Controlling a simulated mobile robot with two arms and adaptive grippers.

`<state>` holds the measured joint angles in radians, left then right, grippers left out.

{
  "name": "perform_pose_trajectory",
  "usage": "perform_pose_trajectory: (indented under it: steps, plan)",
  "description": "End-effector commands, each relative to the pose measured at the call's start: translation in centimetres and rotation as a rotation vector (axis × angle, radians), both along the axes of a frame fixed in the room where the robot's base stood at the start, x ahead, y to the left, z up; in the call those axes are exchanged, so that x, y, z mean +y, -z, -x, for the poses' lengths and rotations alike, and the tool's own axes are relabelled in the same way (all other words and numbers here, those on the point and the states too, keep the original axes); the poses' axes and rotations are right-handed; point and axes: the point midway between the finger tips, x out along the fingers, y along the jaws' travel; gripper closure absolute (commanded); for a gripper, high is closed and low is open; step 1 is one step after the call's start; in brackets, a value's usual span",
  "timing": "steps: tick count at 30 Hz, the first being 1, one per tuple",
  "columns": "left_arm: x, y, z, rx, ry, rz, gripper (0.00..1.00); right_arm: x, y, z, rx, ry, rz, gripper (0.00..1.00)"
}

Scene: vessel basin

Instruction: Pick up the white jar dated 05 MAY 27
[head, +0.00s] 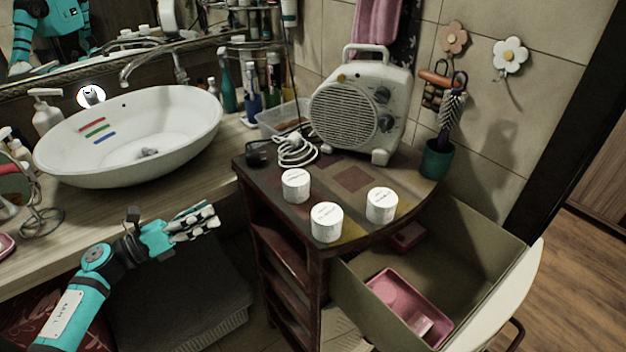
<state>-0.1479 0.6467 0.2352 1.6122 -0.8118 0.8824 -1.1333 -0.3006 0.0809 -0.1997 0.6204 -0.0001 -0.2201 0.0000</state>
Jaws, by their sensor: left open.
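Three similar white jars stand upright on the dark wooden cabinet top: a back left jar (296,186), a front jar (327,222) and a right jar (381,205). Each has small dark print on its lid, too small to read, so I cannot tell which is dated 05 MAY 27. My left gripper (208,219) is open and empty, left of the cabinet and apart from the jars. My right gripper is not in view.
A fan heater (361,108) with a coiled white cable (297,150) stands behind the jars. A green cup (436,160) stands at the right. An open drawer (450,250) juts out below, holding a pink tray (408,305). A white basin (135,135) is at the left.

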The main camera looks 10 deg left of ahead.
Motion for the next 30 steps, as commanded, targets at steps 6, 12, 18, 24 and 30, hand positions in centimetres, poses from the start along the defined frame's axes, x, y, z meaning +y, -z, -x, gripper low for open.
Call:
perform_pose_trajectory:
  steps: [6,12,18,24,30]
  plan:
    - [-3.4,-6.0,2.7,-0.285,0.203,-0.379,0.19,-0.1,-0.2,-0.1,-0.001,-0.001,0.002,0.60]
    - [-6.1,-6.6,1.0,-0.301,0.212,-0.390,0.19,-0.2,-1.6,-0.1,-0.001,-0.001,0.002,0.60]
    - [-9.7,-6.7,-1.6,-0.300,0.210,-0.387,0.19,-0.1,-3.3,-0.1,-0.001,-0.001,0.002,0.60]
    - [-12.4,-6.4,-3.6,-0.296,0.209,-0.386,0.19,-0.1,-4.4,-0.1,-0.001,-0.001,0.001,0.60]
    - [-13.5,-6.3,-4.4,-0.295,0.208,-0.388,0.19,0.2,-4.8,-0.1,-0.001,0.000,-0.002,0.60]
